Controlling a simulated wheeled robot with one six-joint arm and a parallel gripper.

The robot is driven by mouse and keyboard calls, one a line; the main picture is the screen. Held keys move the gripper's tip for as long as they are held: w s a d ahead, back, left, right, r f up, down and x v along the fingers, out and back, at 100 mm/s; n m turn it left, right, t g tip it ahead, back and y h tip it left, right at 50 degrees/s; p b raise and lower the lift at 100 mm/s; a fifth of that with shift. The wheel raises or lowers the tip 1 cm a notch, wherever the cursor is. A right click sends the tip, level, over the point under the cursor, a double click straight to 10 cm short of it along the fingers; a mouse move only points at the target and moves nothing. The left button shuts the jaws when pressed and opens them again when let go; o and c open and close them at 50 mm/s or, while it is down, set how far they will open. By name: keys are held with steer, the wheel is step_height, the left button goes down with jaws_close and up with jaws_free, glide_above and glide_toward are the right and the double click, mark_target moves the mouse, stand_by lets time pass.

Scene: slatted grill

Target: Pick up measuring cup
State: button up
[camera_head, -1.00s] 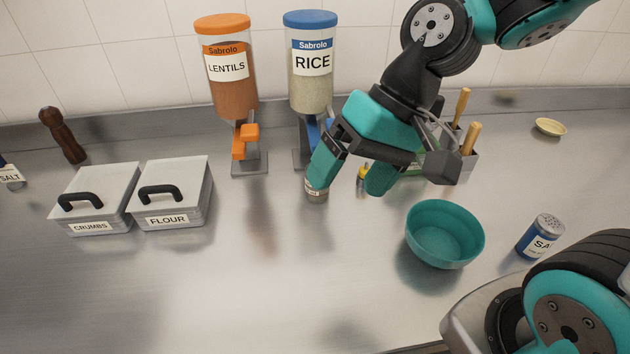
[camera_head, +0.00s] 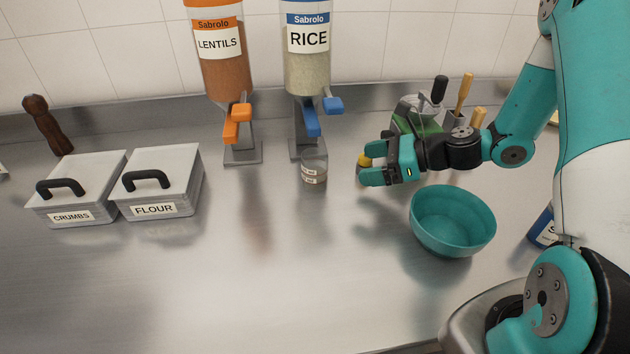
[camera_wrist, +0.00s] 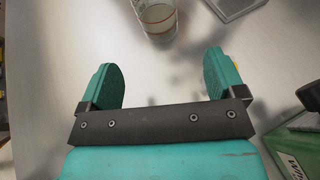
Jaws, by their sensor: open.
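The measuring cup (camera_head: 314,167) is a small clear cup with pale markings, upright on the steel counter in front of the rice dispenser. In the wrist view the cup (camera_wrist: 158,18) shows at the top, beyond the fingertips and roughly between their lines, cut off by the frame edge. My gripper (camera_head: 366,168) is to the right of the cup, pointing left toward it, low over the counter. In the wrist view my gripper (camera_wrist: 160,75) has its two teal fingers wide apart with nothing between them. The cup is apart from the fingers.
The rice dispenser (camera_head: 307,75) and lentils dispenser (camera_head: 222,75) stand behind the cup. A teal bowl (camera_head: 452,220) is in front of my gripper. A green box (camera_head: 418,125) and wooden-handled tools stand behind it. The flour container (camera_head: 160,182) is at left. The front counter is clear.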

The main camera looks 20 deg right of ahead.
mark_target(327, 167)
steer(key=b+x, duration=0.3)
steer(key=x, duration=0.4)
steer(key=b+x, duration=0.2)
steer(key=x, duration=0.2)
steer(key=shift+a+b, duration=0.35)
steer(key=shift+w+a+f, duration=0.1)
steer(key=shift+w+a, duration=0.1)
steer(key=shift+a, duration=0.15)
steer(key=c, duration=1.1)
steer(key=shift+r+p, duration=0.45)
steer(key=shift+p, duration=0.25)
